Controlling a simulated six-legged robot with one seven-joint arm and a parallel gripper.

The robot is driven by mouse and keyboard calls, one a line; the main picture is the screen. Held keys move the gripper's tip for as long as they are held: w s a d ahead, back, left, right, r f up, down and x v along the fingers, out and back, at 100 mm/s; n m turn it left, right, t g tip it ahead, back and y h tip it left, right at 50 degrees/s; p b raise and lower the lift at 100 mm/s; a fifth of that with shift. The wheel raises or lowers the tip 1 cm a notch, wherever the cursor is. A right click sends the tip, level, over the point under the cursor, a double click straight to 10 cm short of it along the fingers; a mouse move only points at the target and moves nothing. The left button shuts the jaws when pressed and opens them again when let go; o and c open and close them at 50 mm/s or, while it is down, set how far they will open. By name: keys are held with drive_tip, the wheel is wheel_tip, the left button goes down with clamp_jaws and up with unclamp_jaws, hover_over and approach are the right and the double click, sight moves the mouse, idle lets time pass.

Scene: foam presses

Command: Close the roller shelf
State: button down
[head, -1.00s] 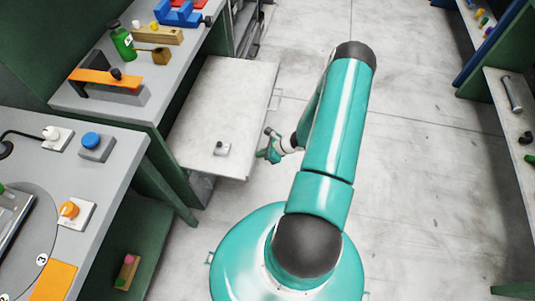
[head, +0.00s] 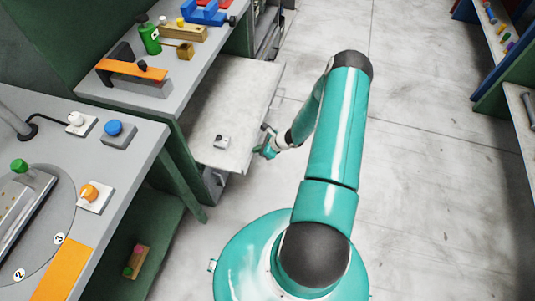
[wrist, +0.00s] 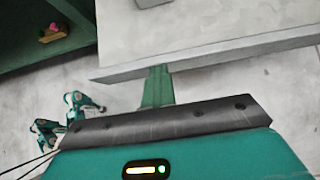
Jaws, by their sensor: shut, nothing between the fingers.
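The roller shelf (head: 232,100) is a pale grey flat panel, still sticking out part way from under the grey-topped green bench. It also shows in the wrist view (wrist: 190,42), with its edge running across the upper part. A small grey block with a dark knob (head: 221,142) sits on it near the front corner. My gripper (head: 266,152) is shut and empty, at the shelf's right outer edge near the front corner. In the wrist view its teal fingers (wrist: 157,88) meet the shelf's edge and seem to touch it; the tips are partly hidden.
The bench (head: 185,80) holds a green bottle (head: 150,38), an orange-topped press (head: 132,70) and a blue clamp (head: 205,12). A nearer table (head: 130,145) carries a blue button and an orange knob. Open floor (head: 420,170) lies to the right. Shelving stands at far right.

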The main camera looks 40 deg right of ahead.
drive_tip(key=w+a, duration=0.4)
drive_tip(key=w, duration=0.1)
drive_tip(key=w+a, duration=0.4)
drive_tip(key=w, duration=0.1)
drive_tip(key=w+a, duration=0.3)
drive_tip(key=w, duration=0.2)
drive_tip(key=shift+w+a, duration=0.25)
drive_tip(key=shift+a, duration=0.15)
drive_tip(key=shift+w+a+r, duration=0.1)
drive_tip(key=shift+w+a, duration=0.15)
